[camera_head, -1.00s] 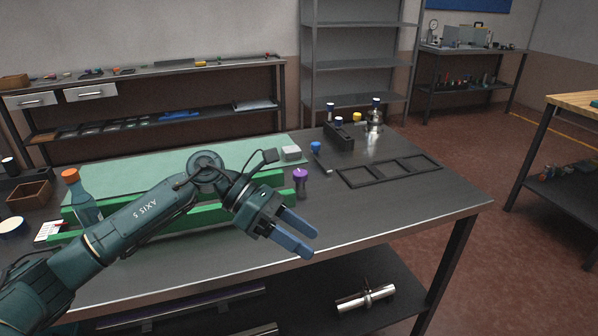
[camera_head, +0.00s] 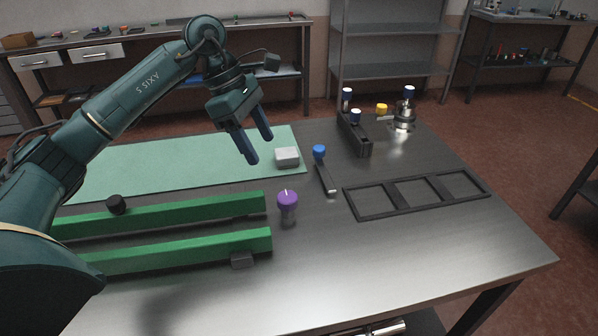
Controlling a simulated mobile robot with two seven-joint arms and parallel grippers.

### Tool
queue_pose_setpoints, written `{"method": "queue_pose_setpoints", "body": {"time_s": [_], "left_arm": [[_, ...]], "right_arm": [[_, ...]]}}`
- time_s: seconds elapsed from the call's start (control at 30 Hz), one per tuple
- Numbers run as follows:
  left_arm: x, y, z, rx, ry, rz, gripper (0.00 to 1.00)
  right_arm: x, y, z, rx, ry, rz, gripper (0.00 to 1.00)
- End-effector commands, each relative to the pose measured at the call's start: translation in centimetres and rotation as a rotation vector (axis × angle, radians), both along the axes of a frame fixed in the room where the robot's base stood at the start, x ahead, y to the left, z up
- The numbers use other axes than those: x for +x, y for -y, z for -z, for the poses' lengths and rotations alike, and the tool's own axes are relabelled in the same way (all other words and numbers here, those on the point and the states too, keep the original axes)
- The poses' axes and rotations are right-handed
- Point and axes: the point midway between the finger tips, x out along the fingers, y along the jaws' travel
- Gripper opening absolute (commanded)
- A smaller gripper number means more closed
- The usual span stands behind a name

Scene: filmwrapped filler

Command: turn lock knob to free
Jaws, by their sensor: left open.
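A round purple knob (camera_head: 287,198) with a small white mark on top stands on a short grey post on the bench, just right of the green rails (camera_head: 165,259). A small black knob (camera_head: 116,204) sits on the left part of the rear rail. I cannot tell for certain which is the lock knob. My left gripper (camera_head: 258,149) hangs over the green mat (camera_head: 130,173), fingers pointing down, open and empty. It is apart from the purple knob, behind and to its left in the picture. My right gripper is out of view.
A pale grey block (camera_head: 287,157) lies on the mat's right end. A blue-topped lever (camera_head: 319,152), a black frame tray (camera_head: 420,192), a black holder (camera_head: 354,132) and a metal fixture (camera_head: 404,113) stand farther right. The bench front right is clear.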

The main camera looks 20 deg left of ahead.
Motion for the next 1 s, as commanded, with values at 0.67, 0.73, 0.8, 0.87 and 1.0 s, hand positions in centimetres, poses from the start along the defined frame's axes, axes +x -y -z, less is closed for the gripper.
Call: {"method": "queue_pose_setpoints", "body": {"time_s": [0.67, 0.73, 0.8, 0.87, 1.0], "left_arm": [[0.6, 4.3, 10.1, -0.003, -0.004, 0.0, 0.61], [0.7, 4.5, 11.0, -0.002, -0.003, -0.001, 0.61], [0.7, 4.8, 11.5, -0.003, -0.003, -0.001, 0.61], [0.8, 4.9, 11.8, -0.002, -0.002, 0.0, 0.61], [0.8, 5.0, 12.2, -0.002, 0.0, -0.001, 0.61]], "right_arm": [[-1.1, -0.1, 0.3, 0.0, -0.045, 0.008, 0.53], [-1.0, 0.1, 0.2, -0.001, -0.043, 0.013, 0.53], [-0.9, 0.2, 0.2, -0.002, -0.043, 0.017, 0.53], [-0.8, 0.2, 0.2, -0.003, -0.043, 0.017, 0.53], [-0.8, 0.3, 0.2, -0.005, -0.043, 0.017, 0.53]]}}
